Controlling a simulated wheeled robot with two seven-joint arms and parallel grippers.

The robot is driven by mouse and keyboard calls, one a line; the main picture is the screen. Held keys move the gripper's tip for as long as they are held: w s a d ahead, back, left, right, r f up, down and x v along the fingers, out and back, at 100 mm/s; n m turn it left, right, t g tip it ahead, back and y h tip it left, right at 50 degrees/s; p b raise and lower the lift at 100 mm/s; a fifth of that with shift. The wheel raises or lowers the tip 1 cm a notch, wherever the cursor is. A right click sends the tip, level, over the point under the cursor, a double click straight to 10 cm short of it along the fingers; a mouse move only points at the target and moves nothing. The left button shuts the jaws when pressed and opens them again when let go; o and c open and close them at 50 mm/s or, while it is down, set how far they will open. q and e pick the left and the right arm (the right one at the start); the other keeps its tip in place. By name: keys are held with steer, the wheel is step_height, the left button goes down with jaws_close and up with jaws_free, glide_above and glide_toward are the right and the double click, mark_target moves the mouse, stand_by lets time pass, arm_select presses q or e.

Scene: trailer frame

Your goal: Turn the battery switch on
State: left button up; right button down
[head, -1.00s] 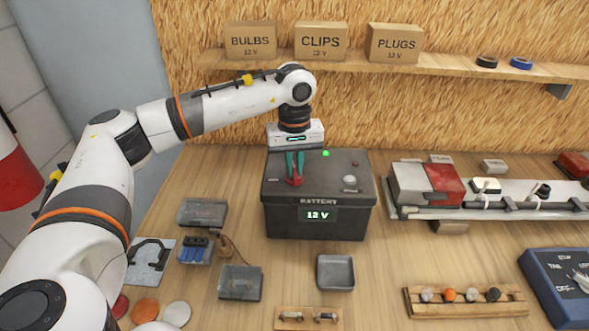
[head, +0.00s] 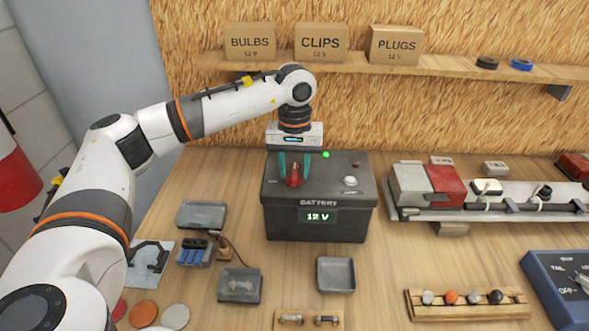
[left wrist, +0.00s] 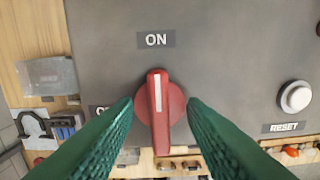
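The battery (head: 318,222) is a dark box with a lit "12 V" display on its front. Its red switch knob (head: 293,177) is on the top; it also shows in the left wrist view (left wrist: 160,112). The knob's white line points up at the "ON" label (left wrist: 156,40). Another label at the left is mostly hidden by a finger. A green light (head: 326,154) glows on the battery top. My left gripper (head: 294,167) is open, one green finger on each side of the knob, with gaps between. My right gripper is not in view.
A white reset button (head: 350,181) sits right of the knob. A red and white unit on a rail (head: 427,184) stands to the right. Small trays (head: 336,273) and parts lie in front. A shelf with boxes (head: 320,41) runs behind.

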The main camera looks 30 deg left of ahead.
arm_select(q)
steer(key=shift+r, duration=0.1)
steer(key=shift+r+p, duration=1.9)
steer(key=shift+r, duration=1.05)
steer(key=shift+f, duration=0.15)
